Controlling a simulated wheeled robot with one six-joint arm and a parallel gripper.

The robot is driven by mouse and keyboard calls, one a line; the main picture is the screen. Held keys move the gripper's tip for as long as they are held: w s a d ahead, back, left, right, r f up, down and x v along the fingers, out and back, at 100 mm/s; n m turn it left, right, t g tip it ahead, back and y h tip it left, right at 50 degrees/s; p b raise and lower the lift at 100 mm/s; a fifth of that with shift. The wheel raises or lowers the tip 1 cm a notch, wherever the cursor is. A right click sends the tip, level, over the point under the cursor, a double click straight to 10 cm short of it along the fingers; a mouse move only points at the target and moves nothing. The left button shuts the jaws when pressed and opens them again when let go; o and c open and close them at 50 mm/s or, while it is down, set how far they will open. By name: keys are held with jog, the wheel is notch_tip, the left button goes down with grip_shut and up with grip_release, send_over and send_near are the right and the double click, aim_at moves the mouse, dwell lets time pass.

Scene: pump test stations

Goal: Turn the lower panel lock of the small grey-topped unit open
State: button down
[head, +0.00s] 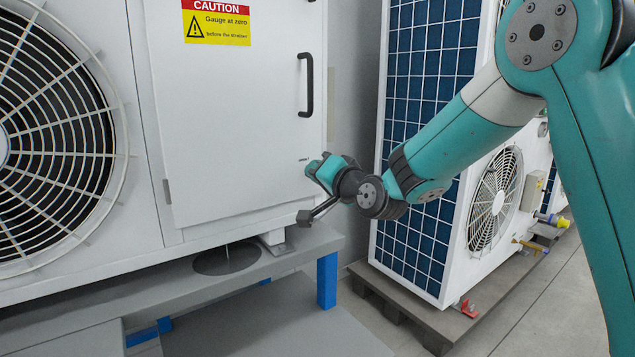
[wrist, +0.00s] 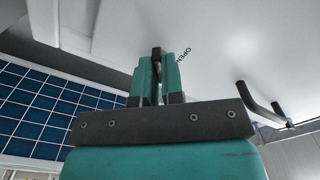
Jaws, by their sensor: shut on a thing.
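The unit's white panel (head: 230,110) faces me at the left of the head view. It also fills the upper part of the wrist view (wrist: 225,50). The lower panel lock, a small dark piece (wrist: 156,52), shows at my fingertips, with the word OPEN printed to its right. My gripper (wrist: 156,78) is shut on this lock, a teal finger on each side of it. In the head view my gripper (head: 312,172) is at the panel's lower right edge, below the handle. The lock is hidden there, and I cannot tell its exact turn angle.
A black bar handle (head: 307,85) stands out from the panel above my gripper; it shows at right in the wrist view (wrist: 262,105). A fan grille (head: 50,140) is at left. A blue-gridded unit (head: 425,95) stands close at right on a dark pallet (head: 400,305).

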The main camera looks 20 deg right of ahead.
jog(key=shift+f+n+b, duration=0.1)
jog(key=shift+n+b, duration=3.15)
jog(key=shift+n, duration=1.45)
jog(key=c, duration=1.2)
grip_release()
jog(key=shift+c, duration=0.2)
jog(key=v, duration=1.7)
jog(key=shift+s, duration=0.15)
